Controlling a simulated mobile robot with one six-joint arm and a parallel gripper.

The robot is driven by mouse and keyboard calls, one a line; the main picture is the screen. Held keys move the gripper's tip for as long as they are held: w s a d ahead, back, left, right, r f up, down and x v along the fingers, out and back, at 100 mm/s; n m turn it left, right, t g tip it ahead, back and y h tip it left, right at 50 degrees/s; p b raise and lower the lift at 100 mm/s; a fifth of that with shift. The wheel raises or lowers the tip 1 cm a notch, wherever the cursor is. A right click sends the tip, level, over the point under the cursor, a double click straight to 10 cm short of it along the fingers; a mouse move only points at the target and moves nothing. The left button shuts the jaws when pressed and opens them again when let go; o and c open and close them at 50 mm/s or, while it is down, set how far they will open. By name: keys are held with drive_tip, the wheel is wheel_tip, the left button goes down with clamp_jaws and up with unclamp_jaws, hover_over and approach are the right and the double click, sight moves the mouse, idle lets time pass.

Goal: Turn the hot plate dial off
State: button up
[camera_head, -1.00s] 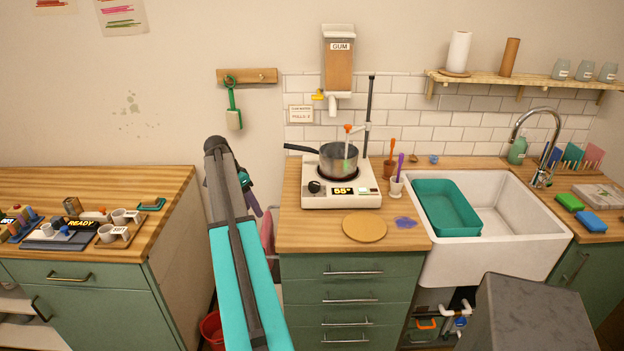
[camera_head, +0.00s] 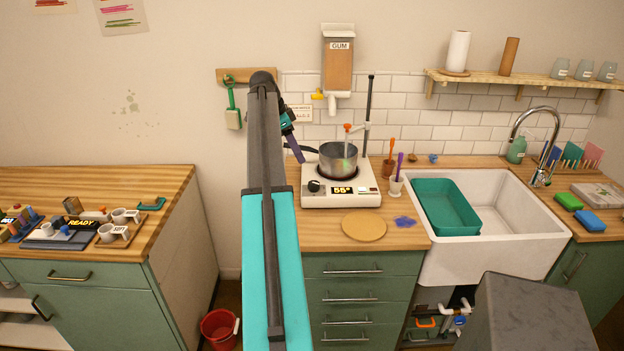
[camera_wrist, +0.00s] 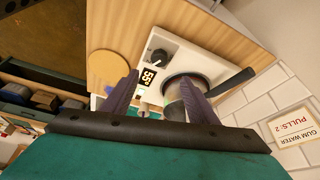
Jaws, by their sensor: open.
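The hot plate (camera_head: 325,200) is a white unit on the wooden counter, with a grey saucepan (camera_head: 340,160) on its burner. Its black dial (camera_head: 314,186) sits at the left of its front panel, beside a lit display (camera_head: 344,190) reading 55°. In the wrist view the dial (camera_wrist: 159,57) shows beyond and between my fingers, with a pale pointer mark. My gripper (camera_head: 295,150) is left of the hot plate, near the pan handle in the picture. In the wrist view its two purple fingers (camera_wrist: 157,95) are spread and empty, apart from the dial.
The pan handle (camera_wrist: 232,82) reaches out right of my fingers in the wrist view. A round cork mat (camera_head: 364,226) lies in front of the hot plate. A stand rod (camera_head: 369,110) rises behind it. Tools in cups (camera_head: 396,186) stand to its right.

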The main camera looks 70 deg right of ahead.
sight(313, 182)
drive_tip(key=shift+f, duration=0.15)
drive_tip(key=shift+p+x, duration=2.15)
drive_tip(key=shift+x, duration=4.65)
drive_tip(key=shift+c, duration=0.2)
drive_tip(key=c, duration=1)
drive_tip(key=shift+w+d, duration=0.15)
drive_tip(key=shift+d, duration=0.15)
drive_tip(key=shift+a, duration=0.2)
